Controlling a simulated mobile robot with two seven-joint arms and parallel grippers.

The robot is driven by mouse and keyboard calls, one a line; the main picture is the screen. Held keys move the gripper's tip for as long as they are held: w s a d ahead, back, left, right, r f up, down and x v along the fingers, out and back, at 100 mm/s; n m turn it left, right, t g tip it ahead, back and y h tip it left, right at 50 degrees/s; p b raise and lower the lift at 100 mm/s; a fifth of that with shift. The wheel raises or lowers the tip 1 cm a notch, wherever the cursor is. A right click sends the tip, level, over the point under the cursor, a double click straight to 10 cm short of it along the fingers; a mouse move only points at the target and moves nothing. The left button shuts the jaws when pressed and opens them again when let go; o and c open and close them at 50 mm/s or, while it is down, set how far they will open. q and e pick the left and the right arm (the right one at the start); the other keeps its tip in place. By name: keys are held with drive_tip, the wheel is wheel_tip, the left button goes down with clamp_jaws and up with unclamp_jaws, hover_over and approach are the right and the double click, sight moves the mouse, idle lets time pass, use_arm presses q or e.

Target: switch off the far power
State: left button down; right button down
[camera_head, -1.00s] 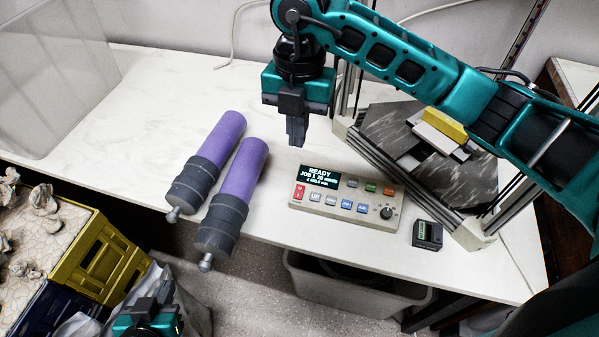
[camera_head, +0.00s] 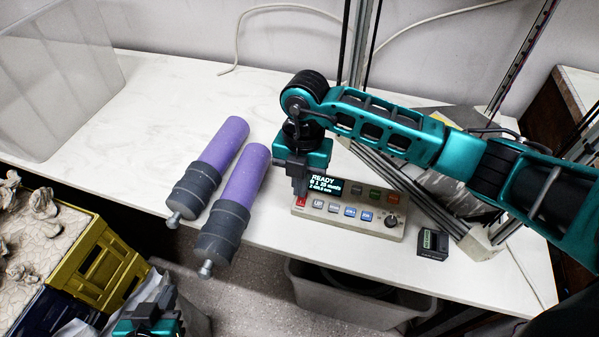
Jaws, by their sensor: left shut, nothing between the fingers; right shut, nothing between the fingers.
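The control box (camera_head: 350,220) is a beige panel on the white table, with a lit display (camera_head: 327,186) reading READY, several buttons and a black knob (camera_head: 391,222). A red power switch (camera_head: 300,202) sits at its left end, its far part hidden behind my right gripper. My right gripper (camera_head: 301,193) points down, shut and empty, with its tips at or just above the red switch; I cannot tell whether they touch. My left gripper (camera_head: 166,298) is shut and empty at the bottom left, away from the box.
Two purple-and-grey cylinders (camera_head: 222,142) (camera_head: 243,175) lie left of the box. A small black block (camera_head: 432,244) sits at its right. A framed machine (camera_head: 440,190) stands behind, partly hidden by my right arm. A yellow crate (camera_head: 100,262) is at lower left, a bin (camera_head: 345,293) below the table.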

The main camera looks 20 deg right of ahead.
drive_tip(key=shift+w+f, duration=0.15)
drive_tip(key=shift+f, duration=0.2)
drive_tip(key=shift+w+d+f, duration=0.3)
drive_tip(key=shift+w+f, duration=0.05)
drive_tip(key=shift+f, duration=0.05)
drive_tip(key=shift+s+a+r, duration=0.1)
drive_tip(key=shift+s, duration=0.05)
drive_tip(key=shift+s+a+p, duration=0.4)
drive_tip(key=shift+s, duration=0.2)
